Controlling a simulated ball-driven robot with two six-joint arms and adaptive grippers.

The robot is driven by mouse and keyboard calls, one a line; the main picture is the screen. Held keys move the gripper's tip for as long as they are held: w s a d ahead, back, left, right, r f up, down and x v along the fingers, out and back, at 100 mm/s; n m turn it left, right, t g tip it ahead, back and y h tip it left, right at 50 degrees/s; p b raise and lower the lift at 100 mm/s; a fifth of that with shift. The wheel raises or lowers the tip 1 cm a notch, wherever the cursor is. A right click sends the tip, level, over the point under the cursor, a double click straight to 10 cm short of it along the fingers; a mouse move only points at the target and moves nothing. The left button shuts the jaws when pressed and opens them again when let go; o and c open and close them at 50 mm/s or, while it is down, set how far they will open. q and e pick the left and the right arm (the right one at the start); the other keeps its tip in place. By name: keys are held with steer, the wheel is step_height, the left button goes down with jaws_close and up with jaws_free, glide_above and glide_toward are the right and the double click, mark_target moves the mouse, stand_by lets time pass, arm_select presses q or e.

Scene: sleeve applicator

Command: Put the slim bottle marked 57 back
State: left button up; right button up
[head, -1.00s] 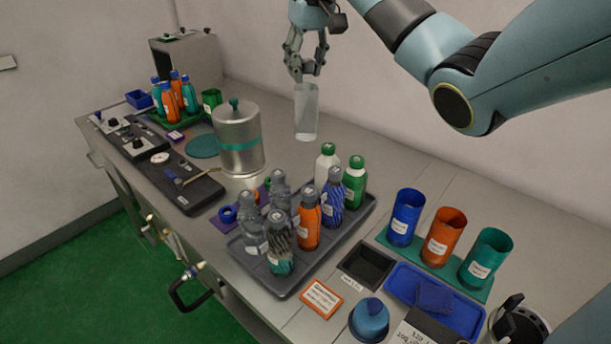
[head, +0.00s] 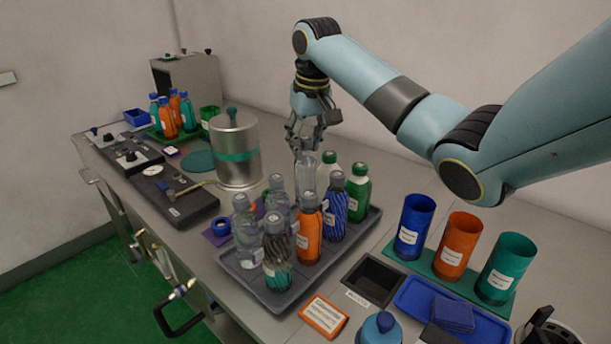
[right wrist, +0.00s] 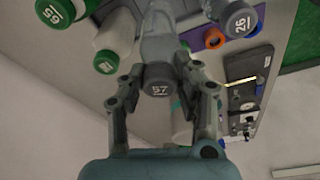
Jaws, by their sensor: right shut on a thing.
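My right gripper (head: 306,146) is shut on the slim bottle marked 57 (head: 306,176), a clear bottle held upright by its top. In the right wrist view, the grey cap reading 57 (right wrist: 158,80) sits between the two fingers. The bottle is at the back of the grey tray (head: 250,285), among other bottles; its base is hidden behind them, so I cannot tell whether it touches the tray. My left gripper is not in view.
Close neighbours are a white bottle with a green cap (head: 327,168), a green bottle (head: 358,192), a blue striped bottle (head: 334,208) and an orange one (head: 308,235). A steel canister (head: 236,165) stands left of the tray. Coloured cups (head: 457,245) stand right.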

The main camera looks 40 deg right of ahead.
mark_target(305, 162)
step_height(305, 162, down, 5)
steer(key=shift+f, duration=0.1)
steer(key=o, duration=1.1)
steer(key=r, duration=0.4)
steer(key=s+r, duration=0.1)
steer(key=r, duration=0.3)
steer(key=s+r, duration=0.1)
steer(key=r, duration=0.3)
steer(key=shift+s+a, duration=0.15)
steer(key=shift+a, duration=0.2)
steer(key=shift+f, duration=0.15)
